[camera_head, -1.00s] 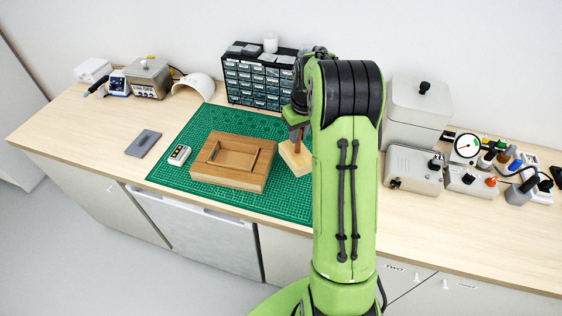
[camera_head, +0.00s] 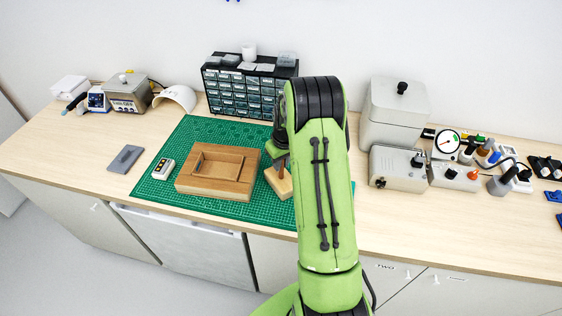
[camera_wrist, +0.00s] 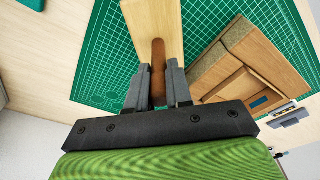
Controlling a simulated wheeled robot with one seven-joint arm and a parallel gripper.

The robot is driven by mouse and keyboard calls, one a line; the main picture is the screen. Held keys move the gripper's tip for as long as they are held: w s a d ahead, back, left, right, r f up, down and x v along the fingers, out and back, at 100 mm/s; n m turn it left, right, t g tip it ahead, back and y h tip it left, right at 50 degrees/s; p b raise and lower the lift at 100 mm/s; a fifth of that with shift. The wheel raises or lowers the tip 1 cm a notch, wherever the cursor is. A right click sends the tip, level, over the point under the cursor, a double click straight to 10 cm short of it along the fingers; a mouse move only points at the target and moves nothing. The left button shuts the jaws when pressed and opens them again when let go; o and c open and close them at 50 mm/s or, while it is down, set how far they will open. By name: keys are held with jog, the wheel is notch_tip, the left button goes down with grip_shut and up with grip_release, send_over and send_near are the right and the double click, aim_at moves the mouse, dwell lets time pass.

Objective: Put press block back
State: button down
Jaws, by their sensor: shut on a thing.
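The press block (camera_head: 279,182) is a pale wooden block with a reddish-brown upright handle. My gripper (camera_head: 281,160) is shut on that handle, with the block below it, just right of the wooden box. In the wrist view the handle (camera_wrist: 158,58) lies between the fingertips of my gripper (camera_wrist: 160,72), and the block (camera_wrist: 148,20) extends beyond it. I cannot tell whether the block touches the mat. My arm hides part of the area on its right.
A wooden box (camera_head: 212,190) with a recess lies on the green cutting mat (camera_head: 170,195). A small grey device (camera_head: 163,168) and a grey plate (camera_head: 125,158) are to its left. A drawer cabinet (camera_head: 245,90) stands behind. Grey machines (camera_head: 397,168) stand right of my arm.

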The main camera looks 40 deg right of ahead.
aim_at(284, 181)
jog(key=c, duration=1)
grip_release()
jog(key=shift+f, duration=0.1)
jog(key=shift+c, duration=0.2)
notch_tip(284, 181, up, 12)
jog(key=s, duration=0.2)
jog(key=s+a+r, duration=0.3)
jog(key=a+r, duration=0.4)
jog(key=r, duration=0.1)
jog(key=s+a+r+t, duration=0.2)
jog(key=s+a, duration=0.5)
jog(key=s, duration=0.3)
jog(key=s+a+r+t, duration=0.1)
jog(key=s+a+r, duration=0.1)
jog(key=s+a, duration=0.5)
jog(key=s, duration=0.4)
jog(key=shift+a+n+t, duration=0.15)
jog(key=shift+n+t, duration=0.15)
jog(key=shift+t, duration=0.1)
